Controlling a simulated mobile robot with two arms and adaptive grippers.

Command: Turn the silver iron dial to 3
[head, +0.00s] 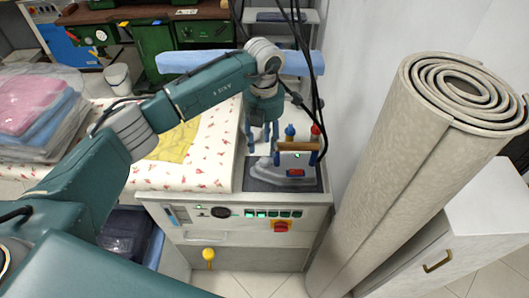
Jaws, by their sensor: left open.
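A silver iron (272,176) with a wooden handle (297,146) rests on a dark pad at the right end of the ironing table. A red patch shows on its front and a small green light below its handle. A round black dial (220,212) sits on the table's front control panel; its marks are too small to read. I cannot make out a numbered dial on the iron itself. My left gripper (263,143) is open and empty, pointing down just left of and behind the iron, apart from the handle. My right gripper is out of view.
A large rolled carpet (395,165) stands close to the right of the table. Blue and red knobs rise behind the iron. The panel (190,228) carries green-lit switches and a red-yellow switch (281,227). Yellow cloth (172,143) and bagged laundry (38,115) lie to the left.

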